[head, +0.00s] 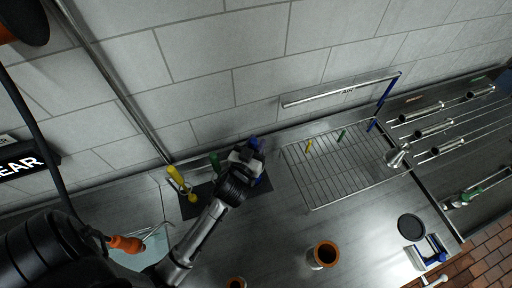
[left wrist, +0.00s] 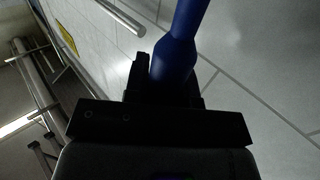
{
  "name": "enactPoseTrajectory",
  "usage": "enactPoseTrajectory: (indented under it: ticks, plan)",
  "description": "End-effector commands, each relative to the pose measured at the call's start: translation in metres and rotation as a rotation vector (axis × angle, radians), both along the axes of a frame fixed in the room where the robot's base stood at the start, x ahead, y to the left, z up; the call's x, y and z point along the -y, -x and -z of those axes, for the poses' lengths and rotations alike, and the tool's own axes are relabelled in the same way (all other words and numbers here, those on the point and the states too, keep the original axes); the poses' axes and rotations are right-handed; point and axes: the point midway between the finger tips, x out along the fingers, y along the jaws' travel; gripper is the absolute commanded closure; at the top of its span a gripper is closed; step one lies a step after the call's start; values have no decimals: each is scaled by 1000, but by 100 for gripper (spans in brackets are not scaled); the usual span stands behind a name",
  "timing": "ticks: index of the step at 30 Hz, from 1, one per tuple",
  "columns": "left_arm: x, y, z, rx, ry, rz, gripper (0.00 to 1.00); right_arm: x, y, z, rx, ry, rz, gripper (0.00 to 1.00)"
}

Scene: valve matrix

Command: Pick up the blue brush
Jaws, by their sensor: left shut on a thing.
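The blue brush (left wrist: 180,45) rises between the fingers of my left gripper (left wrist: 170,90) in the left wrist view. Its handle is smooth and widens just above the jaws; its lower part is hidden. In the head view my left gripper (head: 247,155) is over the back of the steel counter, near the wall. It is shut on the blue brush (head: 256,143), of which only small blue parts show around the jaws. I cannot tell whether the brush is clear of the dark mat below. My right gripper is not in view.
A yellow brush (head: 177,177) and a green one (head: 214,160) stand left of my gripper by the dark mat (head: 200,207). An orange-rimmed cup (head: 325,255) stands in front; counter between is clear.

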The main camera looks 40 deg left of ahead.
Motion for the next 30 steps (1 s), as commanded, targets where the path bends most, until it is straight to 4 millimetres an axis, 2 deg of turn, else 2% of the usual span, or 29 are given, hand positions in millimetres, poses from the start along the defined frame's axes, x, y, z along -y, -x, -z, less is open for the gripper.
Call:
enactPoseTrajectory:
  ticks: [15,24,30]
  plan:
    - [0,0,-99,7,-2,2,100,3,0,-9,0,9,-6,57]
    - [0,0,-141,5,-1,1,100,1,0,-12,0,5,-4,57]
    - [0,0,-159,3,-1,1,100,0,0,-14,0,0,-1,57]
